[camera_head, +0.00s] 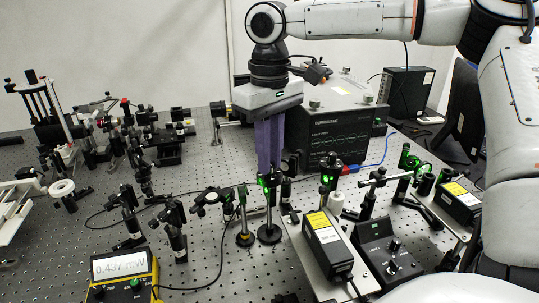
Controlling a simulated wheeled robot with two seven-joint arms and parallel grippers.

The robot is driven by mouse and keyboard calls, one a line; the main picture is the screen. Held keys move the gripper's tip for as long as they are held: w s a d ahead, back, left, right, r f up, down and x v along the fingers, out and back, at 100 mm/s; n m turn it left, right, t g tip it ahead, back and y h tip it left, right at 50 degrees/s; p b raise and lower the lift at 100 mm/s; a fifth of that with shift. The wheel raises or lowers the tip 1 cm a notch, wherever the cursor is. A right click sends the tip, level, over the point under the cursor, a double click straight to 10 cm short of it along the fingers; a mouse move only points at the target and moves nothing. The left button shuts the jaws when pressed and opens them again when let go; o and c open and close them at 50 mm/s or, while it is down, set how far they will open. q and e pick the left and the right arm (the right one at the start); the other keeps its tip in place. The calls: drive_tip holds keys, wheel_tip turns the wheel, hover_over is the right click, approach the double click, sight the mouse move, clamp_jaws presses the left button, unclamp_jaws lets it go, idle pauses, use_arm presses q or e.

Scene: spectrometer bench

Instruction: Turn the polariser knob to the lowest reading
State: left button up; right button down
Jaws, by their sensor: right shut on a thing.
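My right gripper (269,172) reaches down from above with its long purple fingers. It is shut on the polariser knob, which the fingers mostly hide. The polariser mount (268,188) stands on a post with a round black base on the perforated bench, and green light shows on it. The yellow power meter (123,274) is at the lower left; its display reads about 0.437 mW, slightly hard to read. My left gripper is not in view.
A black laser controller box (338,135) stands right behind the fingers. A post with a green-lit optic (243,208) is close on the left. A yellow-labelled black module (326,243) and a knobbed black box (388,250) are at the front right. Many optics fill the left.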

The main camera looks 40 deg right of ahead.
drive_tip(key=n, duration=0.3)
drive_tip(key=shift+n, duration=2.2)
drive_tip(key=c, duration=1.7)
unclamp_jaws()
drive_tip(key=shift+r, duration=0.1)
wheel_tip(320, 180, up, 10)
drive_tip(key=shift+r, duration=0.1)
